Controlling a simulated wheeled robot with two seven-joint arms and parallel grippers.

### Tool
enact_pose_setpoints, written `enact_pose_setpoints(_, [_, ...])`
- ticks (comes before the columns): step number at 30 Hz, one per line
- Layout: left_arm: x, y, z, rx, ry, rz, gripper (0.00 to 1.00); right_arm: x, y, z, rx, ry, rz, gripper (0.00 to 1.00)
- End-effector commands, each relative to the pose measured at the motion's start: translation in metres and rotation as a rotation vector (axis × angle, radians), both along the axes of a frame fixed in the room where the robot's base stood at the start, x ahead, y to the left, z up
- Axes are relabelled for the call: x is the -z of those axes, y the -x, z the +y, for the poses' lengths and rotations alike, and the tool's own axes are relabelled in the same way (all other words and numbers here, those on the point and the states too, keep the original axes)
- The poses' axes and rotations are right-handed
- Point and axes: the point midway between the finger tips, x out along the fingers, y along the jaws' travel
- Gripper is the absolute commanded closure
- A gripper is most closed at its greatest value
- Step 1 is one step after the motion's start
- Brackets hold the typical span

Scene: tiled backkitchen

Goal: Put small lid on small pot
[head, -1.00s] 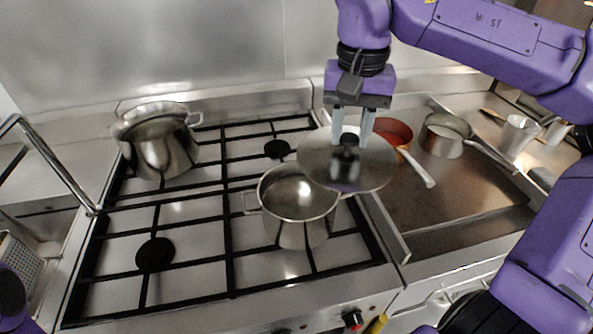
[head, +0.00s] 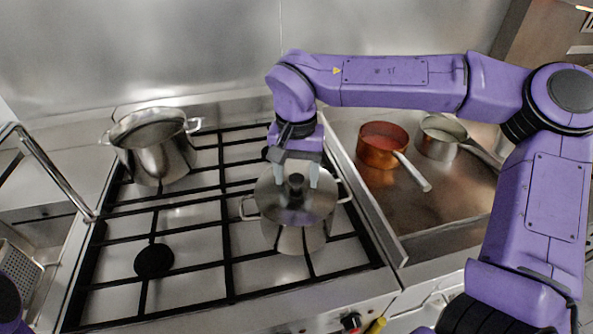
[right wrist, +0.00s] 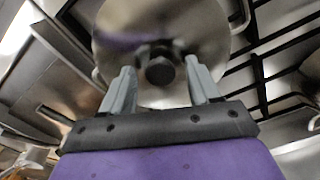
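The small lid (head: 273,201), a round steel disc with a black knob (head: 296,186), lies over the small pot (head: 296,238) and covers its opening. It looks about level, with the pot's two side handles sticking out from under it. My right gripper (head: 296,178) is above the lid, with its fingers spread on either side of the knob. In the right wrist view, the right gripper (right wrist: 161,85) shows gaps between its fingers and the knob (right wrist: 160,68), and the lid (right wrist: 185,35) lies beyond them. My left gripper is out of view.
A copper saucepan (head: 380,150) and a steel saucepan (head: 437,142) stand on the counter to the right. The front left burner (head: 154,260) is free.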

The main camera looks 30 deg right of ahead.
Motion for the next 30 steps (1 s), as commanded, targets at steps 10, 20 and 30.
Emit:
enact_pose_setpoints(10, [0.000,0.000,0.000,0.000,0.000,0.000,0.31,-0.009,-0.001,0.000,-0.001,0.001,-0.006,0.40])
enact_pose_setpoints(20, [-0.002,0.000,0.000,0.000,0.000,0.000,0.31,-0.088,-0.001,0.000,0.000,0.001,-0.008,0.40])
enact_pose_setpoints(30, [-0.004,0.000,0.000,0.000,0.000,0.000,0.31,-0.122,0.000,0.000,-0.001,0.000,-0.004,0.40])
